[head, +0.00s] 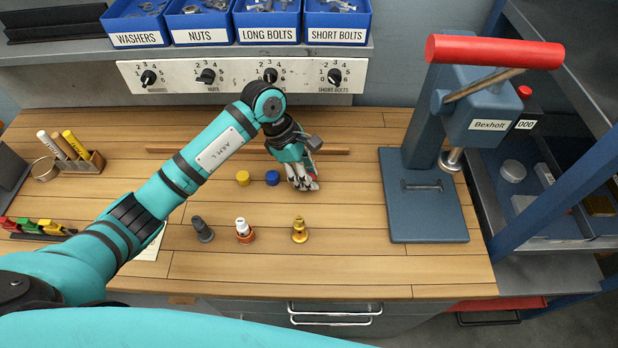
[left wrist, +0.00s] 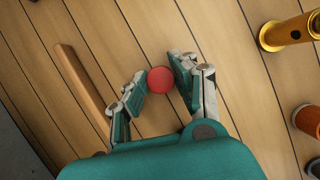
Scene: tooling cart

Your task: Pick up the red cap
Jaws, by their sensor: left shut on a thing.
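The red cap (left wrist: 160,79) is a small round disc between the fingertips of my left gripper (left wrist: 159,74) in the left wrist view. The gripper is shut on it, one finger on each side. In the head view my left gripper (head: 304,185) points down at the wooden worktop, right of the blue cap (head: 272,178) and the yellow cap (head: 243,178). My right gripper is in neither view.
A brass fitting (head: 299,230), a white-and-orange piece (head: 244,231) and a dark grey piece (head: 202,229) stand in front. A blue press (head: 430,212) with a red handle stands right. A wooden strip (head: 220,150) lies behind. Labelled blue bins (head: 200,37) stand on the shelf.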

